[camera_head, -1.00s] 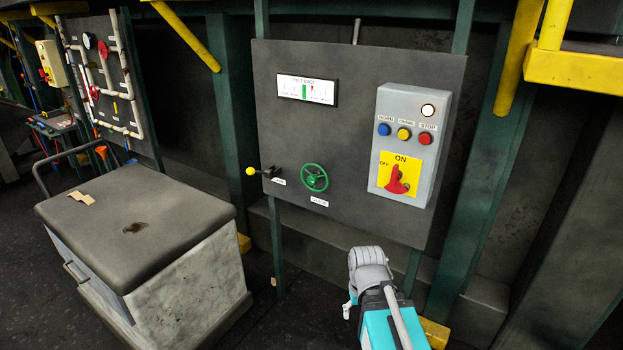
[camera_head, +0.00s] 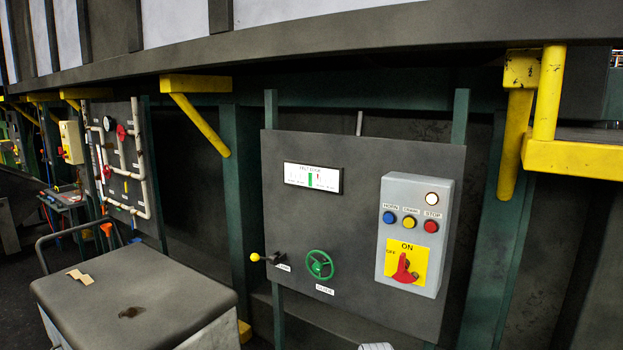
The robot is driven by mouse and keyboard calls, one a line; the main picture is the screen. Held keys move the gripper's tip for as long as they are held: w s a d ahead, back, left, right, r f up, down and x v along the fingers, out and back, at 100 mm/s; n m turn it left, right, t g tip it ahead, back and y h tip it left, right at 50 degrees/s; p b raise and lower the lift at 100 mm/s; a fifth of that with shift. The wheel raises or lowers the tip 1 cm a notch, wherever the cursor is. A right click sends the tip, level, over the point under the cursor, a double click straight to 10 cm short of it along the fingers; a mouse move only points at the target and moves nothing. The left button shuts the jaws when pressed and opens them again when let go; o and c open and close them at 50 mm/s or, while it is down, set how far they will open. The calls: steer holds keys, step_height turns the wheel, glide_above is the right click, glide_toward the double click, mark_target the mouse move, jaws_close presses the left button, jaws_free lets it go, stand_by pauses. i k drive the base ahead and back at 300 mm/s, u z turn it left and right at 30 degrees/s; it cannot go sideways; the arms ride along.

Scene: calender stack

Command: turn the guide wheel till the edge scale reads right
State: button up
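The guide wheel (camera_head: 320,265) is a green handwheel on a dark upright panel (camera_head: 345,160), with a small label below it. The edge scale (camera_head: 313,178) is a white strip near the panel's top left. It has a green band near its middle, and a small red mark shows just right of the band. The fine print is too small to read. A lever with a yellow knob (camera_head: 256,257) sticks out left of the wheel. Only a grey sliver of my arm shows at the bottom edge; my gripper is not in view, and nothing touches the wheel.
A grey switch box (camera_head: 414,236) right of the wheel carries blue, yellow and red buttons, a lit white lamp and a red rotary switch. A grey cart (camera_head: 180,290) stands at lower left. Yellow brackets (camera_head: 585,160) jut out at upper right. A pipe board (camera_head: 122,165) is at far left.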

mark_target(317, 267)
steer(key=k, duration=1.35)
steer(key=u, duration=0.45)
steer(key=i, duration=1.7)
steer(key=z, duration=0.5)
